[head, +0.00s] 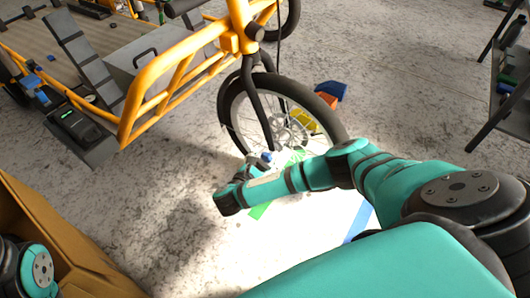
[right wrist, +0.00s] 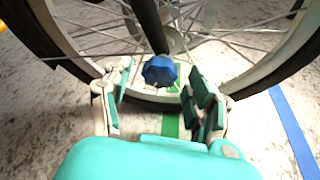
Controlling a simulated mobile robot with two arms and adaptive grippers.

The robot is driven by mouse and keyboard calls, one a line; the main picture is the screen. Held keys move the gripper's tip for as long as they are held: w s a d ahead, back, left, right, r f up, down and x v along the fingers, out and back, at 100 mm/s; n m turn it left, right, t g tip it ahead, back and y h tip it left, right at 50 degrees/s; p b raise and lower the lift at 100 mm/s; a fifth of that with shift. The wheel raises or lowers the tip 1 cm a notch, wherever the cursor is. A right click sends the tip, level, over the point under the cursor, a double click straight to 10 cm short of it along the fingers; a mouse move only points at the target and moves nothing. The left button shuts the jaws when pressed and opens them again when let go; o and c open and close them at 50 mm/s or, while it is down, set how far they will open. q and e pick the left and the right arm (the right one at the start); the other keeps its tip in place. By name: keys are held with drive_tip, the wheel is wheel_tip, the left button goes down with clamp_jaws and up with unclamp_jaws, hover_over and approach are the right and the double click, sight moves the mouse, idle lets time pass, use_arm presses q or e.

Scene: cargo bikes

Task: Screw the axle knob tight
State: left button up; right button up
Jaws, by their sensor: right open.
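The axle knob (right wrist: 159,71) is blue and lobed. It sits at the lower end of the dark fork leg (right wrist: 147,25), in front of the wheel's hub. In the head view the knob (head: 266,156) shows small, just beyond my right gripper (head: 254,166). In the right wrist view my right gripper (right wrist: 157,86) is open, with one finger on each side of the knob and gaps to both. Whether the knob is fully seated cannot be told. My left gripper is out of view; only part of my left arm shows at the bottom left.
The front wheel (head: 229,105) belongs to an orange cargo bike (head: 152,70). A cardboard box (head: 60,235) stands at the lower left. Coloured blocks (head: 331,89) lie behind the wheel. A dark rack (head: 500,95) stands at the right. Green and blue strips mark the floor.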

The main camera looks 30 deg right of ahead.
drive_tip(key=shift+w+d+f, duration=0.2)
drive_tip(key=shift+w+d, duration=0.1)
drive_tip(key=shift+d, duration=0.2)
